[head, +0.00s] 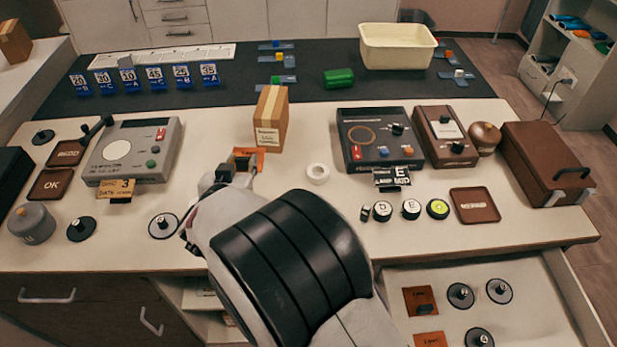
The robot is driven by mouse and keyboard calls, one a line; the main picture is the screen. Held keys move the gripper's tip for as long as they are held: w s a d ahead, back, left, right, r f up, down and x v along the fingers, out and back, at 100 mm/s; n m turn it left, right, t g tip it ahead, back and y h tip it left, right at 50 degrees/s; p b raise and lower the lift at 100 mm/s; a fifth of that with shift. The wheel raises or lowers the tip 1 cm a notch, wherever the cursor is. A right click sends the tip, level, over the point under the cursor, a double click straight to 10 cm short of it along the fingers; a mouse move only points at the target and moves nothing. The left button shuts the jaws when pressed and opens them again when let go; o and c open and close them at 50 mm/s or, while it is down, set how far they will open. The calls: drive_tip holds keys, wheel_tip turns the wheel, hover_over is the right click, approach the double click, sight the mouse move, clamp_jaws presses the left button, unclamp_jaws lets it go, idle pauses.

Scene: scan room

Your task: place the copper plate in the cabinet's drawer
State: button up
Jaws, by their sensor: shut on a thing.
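A copper-coloured plate (257,152) is at the middle of the worktop, just in front of a cardboard box. My gripper (240,167) is shut on the plate's near side; my own wrist partly hides the fingers. I cannot tell whether the plate is lifted off the worktop. The cabinet's drawer (399,278) is pulled open at the lower right, below the worktop. It holds a brown plate (420,301), an orange plate (430,340) and several dark knobbed discs (460,295).
A grey meter (130,152) is left; a dark control box (377,137) and small round pieces (411,209) are right. The drawer's left middle is bare.

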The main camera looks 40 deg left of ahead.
drive_tip(key=shift+r, duration=0.15)
drive_tip(key=shift+r, duration=0.6)
drive_tip(key=w+d+r+m+t+h, duration=0.1)
drive_tip(key=w+d+m+h, duration=0.2)
drive_tip(key=w+d, duration=0.65)
drive_tip(key=w+d+r+m+t+h, duration=0.1)
drive_tip(key=w+d+m+h, duration=0.15)
drive_tip(key=w+d, duration=0.7)
drive_tip(key=w+d+r+m+h, duration=0.1)
drive_tip(key=w+d+m+h, duration=0.25)
drive_tip(key=d, duration=1.15)
drive_tip(key=s+d+m+g+h, duration=0.15)
drive_tip(key=d+m+h, duration=0.3)
drive_tip(key=d, duration=1.55)
drive_tip(key=s+d+m+g+h, duration=0.1)
drive_tip(key=d+m+g+h, duration=0.3)
drive_tip(key=d, duration=1.5)
wheel_tip(320, 180, down, 24)
drive_tip(key=t, duration=0.2)
drive_tip(key=shift+s+r+n, duration=0.15)
drive_tip(key=shift+n, duration=0.3)
drive_tip(key=shift+d+h, duration=0.1)
drive_tip(key=shift+h, duration=0.15)
